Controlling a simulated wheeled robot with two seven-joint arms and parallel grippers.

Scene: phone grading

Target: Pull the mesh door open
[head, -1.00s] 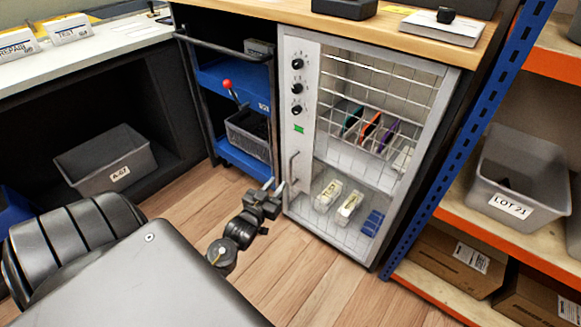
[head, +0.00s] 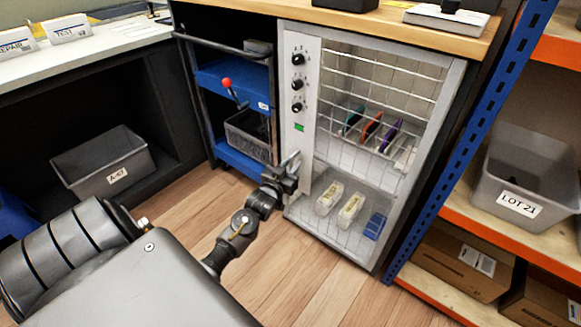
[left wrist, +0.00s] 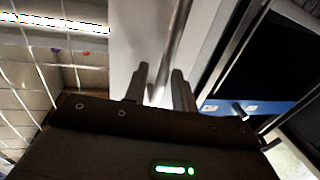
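The mesh door (head: 384,83) is a grey-framed front of wire grid on a cabinet, and it looks closed. Its upright bar handle is mostly hidden behind my left gripper (head: 290,165) in the head view. In the left wrist view the handle (left wrist: 176,40) runs down between the two fingers of my left gripper (left wrist: 160,85). The fingers stand apart with the bar between them, and a gap seems to show beside it. My right gripper is out of view.
A blue cart (head: 236,82) stands left of the cabinet. A blue rack post (head: 470,150) stands close on the right, beside a grey LOT 21 bin (head: 522,205). The wooden floor (head: 310,262) before the cabinet is clear. Phones and white packs show behind the mesh.

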